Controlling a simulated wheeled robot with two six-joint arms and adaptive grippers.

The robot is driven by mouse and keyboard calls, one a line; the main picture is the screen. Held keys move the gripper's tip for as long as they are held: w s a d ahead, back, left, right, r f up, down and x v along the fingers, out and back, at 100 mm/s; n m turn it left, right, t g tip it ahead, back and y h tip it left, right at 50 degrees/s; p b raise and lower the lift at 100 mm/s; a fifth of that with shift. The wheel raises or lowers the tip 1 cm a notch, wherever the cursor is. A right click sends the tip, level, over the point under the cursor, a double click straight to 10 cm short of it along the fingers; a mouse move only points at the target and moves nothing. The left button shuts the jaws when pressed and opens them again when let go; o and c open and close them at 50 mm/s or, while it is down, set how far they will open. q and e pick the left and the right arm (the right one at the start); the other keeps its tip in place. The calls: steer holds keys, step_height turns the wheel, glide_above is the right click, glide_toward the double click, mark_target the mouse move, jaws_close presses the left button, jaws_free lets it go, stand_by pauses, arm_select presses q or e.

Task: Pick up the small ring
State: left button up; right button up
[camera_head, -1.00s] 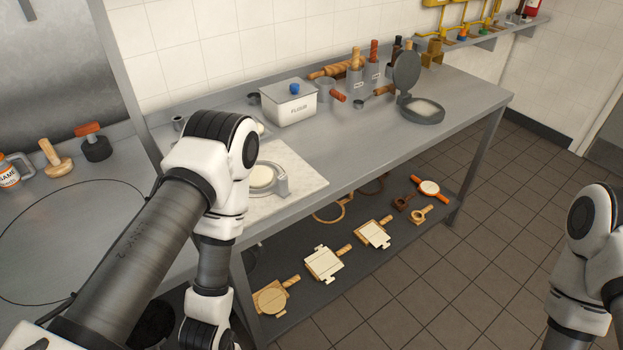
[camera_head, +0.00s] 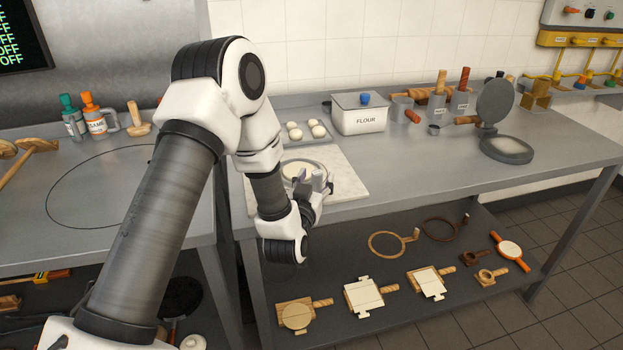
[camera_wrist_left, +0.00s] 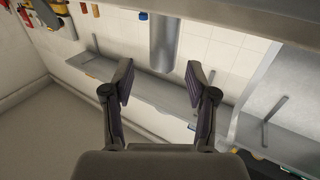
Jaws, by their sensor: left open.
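My left gripper (camera_head: 318,183) is at the marble board (camera_head: 343,178) on the counter, partly hidden by my wrist. In the left wrist view its two fingers (camera_wrist_left: 158,85) are spread, with nothing between them. On the marble board a grey ring (camera_head: 297,165) lies around pale dough, partly covered by my gripper. On the lower shelf lie a light wooden hoop with a handle (camera_head: 388,245), a dark brown hoop (camera_head: 440,230), a small dark ring tool (camera_head: 474,258) and a small light ring tool (camera_head: 488,276). I cannot tell which is the small ring. My right gripper is out of view.
A tray of dough balls (camera_head: 305,128), a flour box (camera_head: 359,114) and an open round press (camera_head: 500,148) stand on the counter. The counter between board and press is mostly clear.

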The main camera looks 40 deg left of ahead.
arm_select(q)
steer(key=x, duration=0.2)
steer(key=shift+w+a+f, duration=0.1)
steer(key=shift+w+a, duration=0.2)
steer(key=shift+d, duration=0.15)
steer(key=shift+c, duration=1.4)
jaws_close()
